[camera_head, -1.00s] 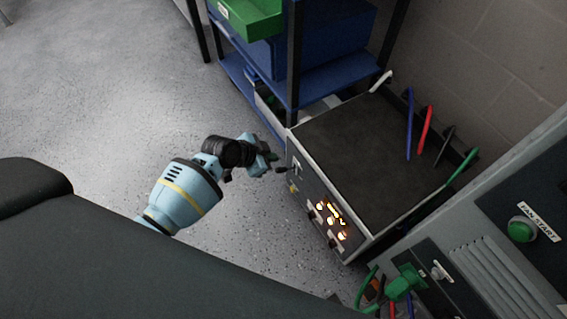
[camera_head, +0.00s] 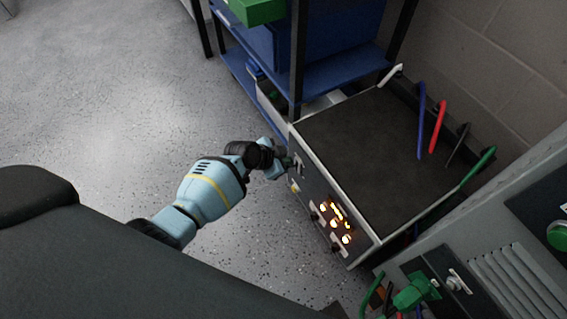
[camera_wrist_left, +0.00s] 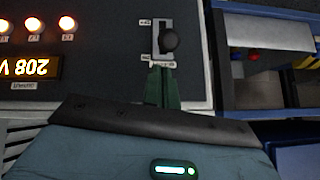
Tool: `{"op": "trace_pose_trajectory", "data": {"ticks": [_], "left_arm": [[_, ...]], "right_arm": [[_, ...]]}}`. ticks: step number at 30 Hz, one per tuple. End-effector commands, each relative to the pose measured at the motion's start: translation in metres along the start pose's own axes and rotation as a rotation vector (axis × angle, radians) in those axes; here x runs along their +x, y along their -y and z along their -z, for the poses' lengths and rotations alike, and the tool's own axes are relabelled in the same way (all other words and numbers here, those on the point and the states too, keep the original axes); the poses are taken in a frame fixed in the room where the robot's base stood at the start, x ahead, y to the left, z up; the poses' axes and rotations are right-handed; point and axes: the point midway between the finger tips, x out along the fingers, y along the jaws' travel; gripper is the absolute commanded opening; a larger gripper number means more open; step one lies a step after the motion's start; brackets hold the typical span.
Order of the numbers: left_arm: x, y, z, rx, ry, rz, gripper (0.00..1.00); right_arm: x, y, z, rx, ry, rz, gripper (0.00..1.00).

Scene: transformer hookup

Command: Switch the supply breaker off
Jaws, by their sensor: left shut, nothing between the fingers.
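The supply breaker is a black knob (camera_wrist_left: 169,40) in a light slotted plate on the dark front panel. In the left wrist view, which shows the panel upside down, the knob sits towards the lower part of its slot. Small labels lie at both slot ends, too small to read. My left gripper (camera_wrist_left: 162,82) is shut and empty, its dark green fingers pointing at the panel just below the knob in that view. I cannot tell whether they touch it. In the head view my left gripper (camera_head: 287,163) is at the panel's left end. My right gripper is not in view.
The supply box (camera_head: 375,150) has lit lamps (camera_wrist_left: 34,25) and a display (camera_wrist_left: 30,67) reading 208 V. Blue, red, black and green cables rise behind it. A blue shelf (camera_head: 335,80) stands behind left; a grey cabinet (camera_head: 490,255) stands right. Floor to the left is clear.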

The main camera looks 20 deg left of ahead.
Motion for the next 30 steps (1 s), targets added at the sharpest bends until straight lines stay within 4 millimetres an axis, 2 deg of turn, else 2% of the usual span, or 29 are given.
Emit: {"op": "trace_pose_trajectory", "data": {"ticks": [6,17,30], "left_arm": [[0.003,0.000,-0.013,0.001,0.000,0.000,0.00],[0.003,0.000,-0.013,0.001,-0.001,0.001,0.00],[0.005,-0.003,-0.018,-0.002,-0.056,0.011,0.00]], "right_arm": [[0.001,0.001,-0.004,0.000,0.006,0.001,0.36],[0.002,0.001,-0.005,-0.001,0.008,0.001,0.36],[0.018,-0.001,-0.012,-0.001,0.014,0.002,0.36]]}}
